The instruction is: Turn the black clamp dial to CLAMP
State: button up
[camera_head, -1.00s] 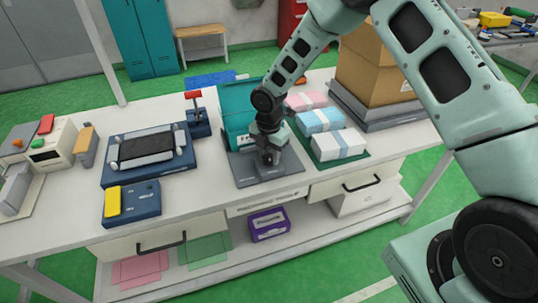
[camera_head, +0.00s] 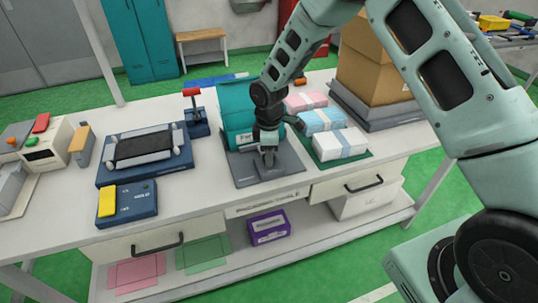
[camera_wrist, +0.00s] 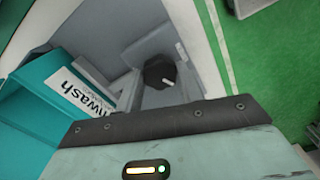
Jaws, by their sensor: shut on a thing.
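The black clamp dial (camera_wrist: 160,72) shows in the wrist view as a round knob with a white mark, on a grey fixture. The mark points to the lower right; no CLAMP lettering is readable. In the head view my gripper (camera_head: 267,158) is low over the grey base plate (camera_head: 292,168) in the middle of the bench and hides the dial. My gripper is shut on the dial, though its fingers are hard to make out in the wrist view. A teal box (camera_head: 237,98) stands at the plate's back left; its white "wash" label (camera_wrist: 84,91) shows in the wrist view.
To the right, packs of masks, such as the blue one (camera_head: 322,120), lie on a green mat (camera_head: 362,157). A cardboard box (camera_head: 375,65) stands behind them. To the left are a navy device (camera_head: 172,167) and a navy panel with a yellow block (camera_head: 108,202).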

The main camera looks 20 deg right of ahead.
jog(key=m+b, duration=0.1)
jog(key=m, duration=0.6)
jog(key=shift+b, duration=0.3)
jog(key=m, duration=0.6)
jog(key=shift+m, duration=0.4)
jog(key=m, duration=0.5)
jog(key=shift+w+r, duration=0.1)
jog(key=shift+m+p, duration=0.5)
jog(key=shift+m, duration=1.7)
jog(key=o, duration=1)
